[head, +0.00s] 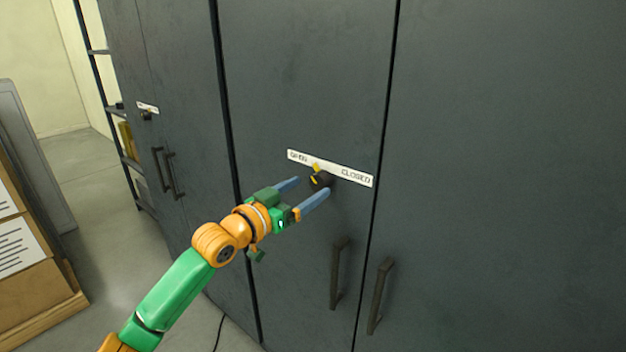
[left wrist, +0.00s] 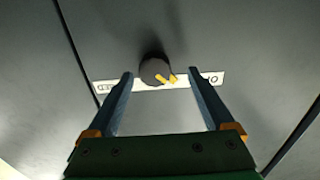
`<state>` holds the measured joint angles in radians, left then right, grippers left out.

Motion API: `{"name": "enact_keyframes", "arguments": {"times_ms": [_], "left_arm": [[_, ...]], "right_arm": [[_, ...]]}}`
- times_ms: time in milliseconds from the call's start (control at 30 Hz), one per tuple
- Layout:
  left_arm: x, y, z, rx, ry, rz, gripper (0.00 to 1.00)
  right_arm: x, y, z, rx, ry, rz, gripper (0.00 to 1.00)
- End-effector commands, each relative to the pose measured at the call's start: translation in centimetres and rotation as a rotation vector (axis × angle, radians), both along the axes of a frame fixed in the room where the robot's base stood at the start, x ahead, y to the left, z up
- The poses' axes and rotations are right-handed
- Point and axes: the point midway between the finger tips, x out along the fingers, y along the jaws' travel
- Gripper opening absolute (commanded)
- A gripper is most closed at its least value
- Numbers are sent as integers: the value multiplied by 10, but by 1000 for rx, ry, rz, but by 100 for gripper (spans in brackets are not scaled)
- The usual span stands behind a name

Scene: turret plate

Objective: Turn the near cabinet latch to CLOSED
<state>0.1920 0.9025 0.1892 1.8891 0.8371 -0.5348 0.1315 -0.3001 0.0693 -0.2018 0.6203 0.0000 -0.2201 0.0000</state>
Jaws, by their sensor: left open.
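A yellow mark at the knob's upper left lies nearer the OPEN word. My left gripper (head: 314,184) is open, its blue fingers reaching toward the door on either side of the knob. In the left wrist view the knob (left wrist: 152,68) lies between and beyond the fingertips (left wrist: 161,75), with a gap on each side. I see no finger touching it. My right gripper is not in view.
Two upright door handles (head: 338,273) (head: 379,296) stand out below the latch. A farther cabinet at left has its own latch (head: 147,115) and handles (head: 162,172). A cardboard box (head: 32,280) stands at the lower left.

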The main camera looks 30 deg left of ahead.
Motion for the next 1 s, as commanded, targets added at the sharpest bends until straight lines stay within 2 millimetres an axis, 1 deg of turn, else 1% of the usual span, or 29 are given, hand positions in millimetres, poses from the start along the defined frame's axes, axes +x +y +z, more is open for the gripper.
{"name": "enact_keyframes", "arguments": {"times_ms": [33, 200, 467, 500, 567, 600, 667, 700, 767, 800, 1000], "left_arm": [[7, 0, 4, -5, -2, 2, 86], [20, -1, 1, -2, -1, 1, 86], [21, -1, -1, 1, 1, 1, 86], [21, -1, -1, 1, 1, 1, 76], [21, -1, -1, 1, 1, 1, 59], [21, -1, -1, 0, 1, 1, 49], [21, -1, -1, 1, 1, 1, 32], [21, -1, -1, 1, 1, 1, 22], [21, -1, -1, 1, 1, 1, 5], [21, -1, -1, 1, 0, 1, 1], [21, -1, -1, 22, -3, 1, 1]], "right_arm": [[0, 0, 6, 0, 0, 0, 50], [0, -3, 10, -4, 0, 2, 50], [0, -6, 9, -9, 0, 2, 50], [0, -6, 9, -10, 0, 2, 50], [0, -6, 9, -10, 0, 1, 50], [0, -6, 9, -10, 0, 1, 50], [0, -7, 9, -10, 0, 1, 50], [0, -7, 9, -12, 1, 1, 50], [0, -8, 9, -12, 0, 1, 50], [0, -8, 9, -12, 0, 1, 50], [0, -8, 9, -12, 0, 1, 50]]}}
